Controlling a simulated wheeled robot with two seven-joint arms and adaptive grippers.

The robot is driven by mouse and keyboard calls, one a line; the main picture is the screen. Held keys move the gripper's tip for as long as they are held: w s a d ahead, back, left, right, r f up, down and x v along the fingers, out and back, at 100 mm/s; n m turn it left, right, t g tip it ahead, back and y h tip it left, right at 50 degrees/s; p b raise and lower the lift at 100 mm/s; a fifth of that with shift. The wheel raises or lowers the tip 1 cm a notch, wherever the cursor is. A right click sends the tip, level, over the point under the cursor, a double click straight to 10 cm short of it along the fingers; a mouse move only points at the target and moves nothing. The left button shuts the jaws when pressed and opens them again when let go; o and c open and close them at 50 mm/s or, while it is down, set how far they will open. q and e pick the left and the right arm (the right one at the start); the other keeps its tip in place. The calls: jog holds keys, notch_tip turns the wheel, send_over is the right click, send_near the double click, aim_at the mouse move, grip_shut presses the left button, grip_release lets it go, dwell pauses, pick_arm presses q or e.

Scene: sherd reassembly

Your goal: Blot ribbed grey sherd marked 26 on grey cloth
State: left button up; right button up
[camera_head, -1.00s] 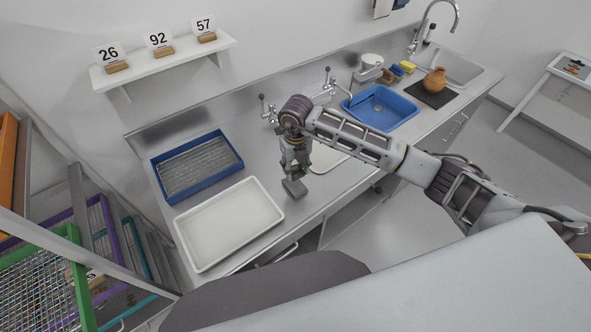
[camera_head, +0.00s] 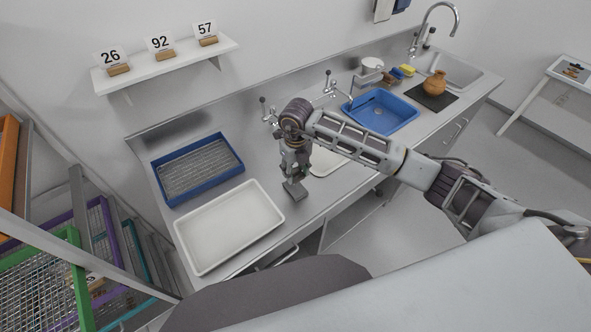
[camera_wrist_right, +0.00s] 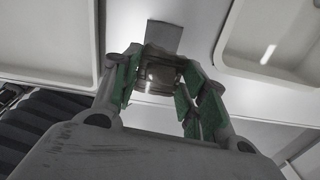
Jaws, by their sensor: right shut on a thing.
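My right gripper (camera_head: 292,172) is over the counter, pointing down. In the right wrist view its green-padded fingers (camera_wrist_right: 160,88) are shut on a small brownish-grey sherd (camera_wrist_right: 160,74), which shows faint bands. No number can be read on it. A flat grey square, which looks like the grey cloth (camera_head: 296,191), lies on the counter just below the gripper. It also shows beyond the sherd in the right wrist view (camera_wrist_right: 164,36). I cannot tell whether sherd and cloth touch. My left gripper is not in view.
A white tray (camera_head: 268,240) lies left of the cloth, and a blue tray with a ribbed liner (camera_head: 238,163) is behind it. A blue basin (camera_head: 410,122) and an orange pot (camera_head: 436,84) stand to the right. Cards 26, 92 and 57 stand on a wall shelf (camera_head: 135,76).

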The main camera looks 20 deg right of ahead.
aim_at(295, 188)
jog(key=shift+f+b, duration=1.5)
jog(key=shift+f, duration=1.45)
jog(key=shift+f+b, duration=0.3)
jog(key=shift+f, duration=0.15)
jog(key=shift+r, duration=0.15)
jog(key=shift+r+p, duration=1.95)
jog(key=shift+r, duration=1.45)
